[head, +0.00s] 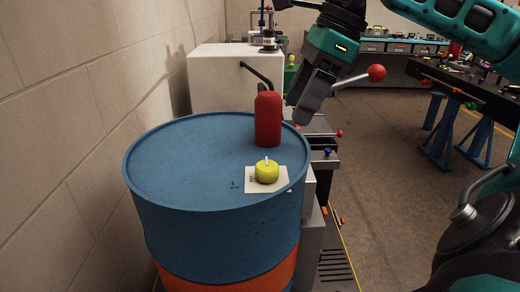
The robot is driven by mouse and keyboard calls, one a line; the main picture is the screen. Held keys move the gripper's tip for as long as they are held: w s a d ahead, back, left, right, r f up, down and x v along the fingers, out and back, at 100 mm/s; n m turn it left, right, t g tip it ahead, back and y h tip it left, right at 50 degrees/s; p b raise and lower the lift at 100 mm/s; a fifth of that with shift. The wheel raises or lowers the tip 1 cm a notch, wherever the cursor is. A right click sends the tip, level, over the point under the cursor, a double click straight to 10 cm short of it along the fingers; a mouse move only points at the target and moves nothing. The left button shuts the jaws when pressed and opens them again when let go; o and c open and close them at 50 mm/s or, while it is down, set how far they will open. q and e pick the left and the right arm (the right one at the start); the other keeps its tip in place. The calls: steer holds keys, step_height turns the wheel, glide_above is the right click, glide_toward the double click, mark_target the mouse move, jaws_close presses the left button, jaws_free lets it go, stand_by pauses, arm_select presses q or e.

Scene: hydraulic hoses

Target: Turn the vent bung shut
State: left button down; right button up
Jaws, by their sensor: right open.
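The vent bung appears to be the yellow round cap (267,172) with a small pale upright tab on top. It sits on a white square label (258,187) near the front right of the blue drum's lid (190,165). The tab's turn position is too small to judge. My right gripper (302,116) comes in from the upper right, points down and is open. It is above and to the right of the bung, apart from it, near the drum's back right rim. Nothing shows between its fingers. My left gripper is not in view.
A red bottle (268,120) with a black bent spout stands just behind the bung. A red ball knob (376,73) shows right of my gripper. A block wall (80,95) runs along the left, and a white cabinet (215,75) stands behind the drum. The lid's left half is clear.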

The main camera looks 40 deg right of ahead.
mark_target(269, 165)
steer(key=x, duration=1)
steer(key=shift+s+f, duration=0.2)
steer(key=shift+f, duration=0.1)
steer(key=shift+x, duration=1.1)
steer(key=c, duration=1.1)
